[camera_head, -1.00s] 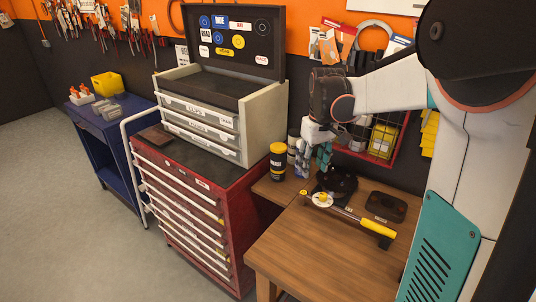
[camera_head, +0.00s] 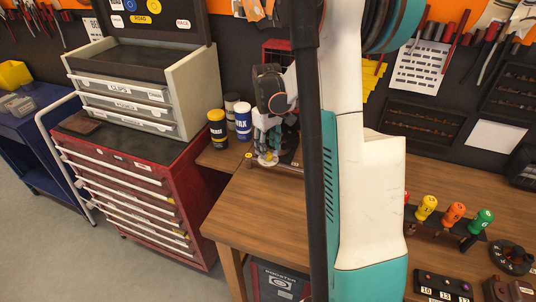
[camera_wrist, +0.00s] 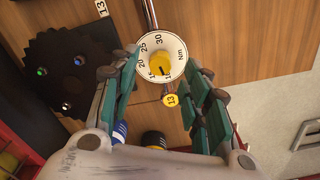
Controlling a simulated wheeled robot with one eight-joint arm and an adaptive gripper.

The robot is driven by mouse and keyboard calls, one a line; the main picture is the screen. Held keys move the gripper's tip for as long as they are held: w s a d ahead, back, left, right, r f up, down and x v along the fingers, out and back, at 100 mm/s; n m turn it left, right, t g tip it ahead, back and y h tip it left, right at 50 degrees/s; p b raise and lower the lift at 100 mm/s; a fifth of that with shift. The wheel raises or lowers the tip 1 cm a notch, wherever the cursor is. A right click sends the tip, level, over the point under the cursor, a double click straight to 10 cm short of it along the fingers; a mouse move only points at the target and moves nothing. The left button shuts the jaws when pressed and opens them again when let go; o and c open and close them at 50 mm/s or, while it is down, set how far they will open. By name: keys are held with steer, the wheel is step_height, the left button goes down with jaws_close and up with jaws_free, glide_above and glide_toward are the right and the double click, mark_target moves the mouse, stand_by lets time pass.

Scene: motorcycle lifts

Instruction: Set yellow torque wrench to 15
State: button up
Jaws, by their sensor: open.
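The torque wrench's white dial (camera_wrist: 178,49) shows in the wrist view, marked 20, 25, 30 and Nm, with a yellow knob (camera_wrist: 158,64) at its centre. A dark pointer mark on the knob faces the lower rim; the numbers there are too small or covered to read surely. A yellow disc (camera_wrist: 171,100) marked 13 is at the wrench's end. My gripper (camera_wrist: 163,62) is open, with its teal-padded fingers on either side of the dial; contact cannot be told. In the head view my gripper (camera_head: 266,142) is over the dial (camera_head: 267,159); my arm hides the wrench's handle.
A black toothed part (camera_wrist: 72,75) lies left of the dial in the wrist view. In the head view, wax containers (camera_head: 243,122) stand left of my gripper on the wooden bench (camera_head: 255,215). Colourful-handled screwdrivers (camera_head: 455,213) stand at the right. The bench's front left is clear.

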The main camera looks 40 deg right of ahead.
mark_target(268, 153)
steer(key=shift+f, duration=1.5)
jaws_close()
steer(key=shift+b, duration=0.3)
steer(key=m, duration=0.4)
steer(key=shift+b, duration=0.4)
steer(key=shift+m+b, duration=0.3)
steer(key=shift+m, duration=2.5)
